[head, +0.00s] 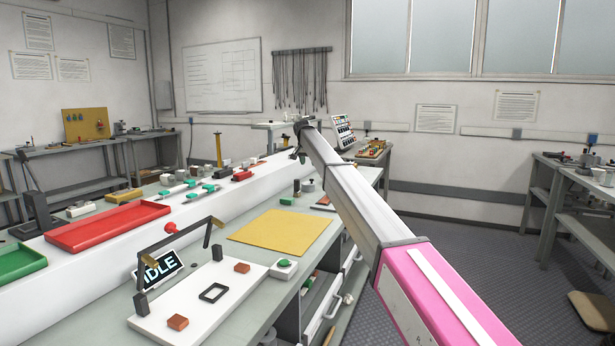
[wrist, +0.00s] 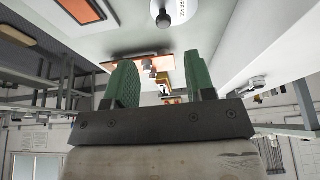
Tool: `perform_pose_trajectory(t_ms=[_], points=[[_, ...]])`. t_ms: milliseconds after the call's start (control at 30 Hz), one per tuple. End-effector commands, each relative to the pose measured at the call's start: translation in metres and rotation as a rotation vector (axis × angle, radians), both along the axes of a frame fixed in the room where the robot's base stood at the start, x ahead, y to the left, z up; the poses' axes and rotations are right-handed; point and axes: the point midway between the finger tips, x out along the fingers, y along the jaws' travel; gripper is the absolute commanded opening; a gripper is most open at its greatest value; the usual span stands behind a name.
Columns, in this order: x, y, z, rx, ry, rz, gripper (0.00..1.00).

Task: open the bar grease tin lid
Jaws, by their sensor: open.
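A round white tin (wrist: 184,14) with partly readable dark lettering shows at the top edge of the wrist view, cut off by the frame. A dark round knob (wrist: 164,18) shows at its left side. I take this to be the bar grease tin. My gripper (wrist: 160,65) has two green ribbed fingers spread apart with nothing held between them. The tin is apart from the fingers, beyond their tips in the picture. In the head view my gripper (head: 299,140) is small at the far end of my arm, above the back of the bench. I cannot pick out the tin surely there.
The bench holds a red tray (head: 70,239), a green tray (head: 20,262), a yellow mat (head: 280,232) and a white fixture board (head: 190,300) with a raised arm. Small grey cylinders (head: 308,186) stand near the back.

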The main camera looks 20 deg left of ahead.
Motion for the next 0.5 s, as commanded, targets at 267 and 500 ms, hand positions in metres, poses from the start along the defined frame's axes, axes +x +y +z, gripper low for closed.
perform_pose_trajectory(t_ms=[267,500], points=[[0.004,0.001,-0.008,-0.001,0.000,0.000,0.50],[0.016,0.000,-0.036,-0.001,0.000,-0.001,0.50]])
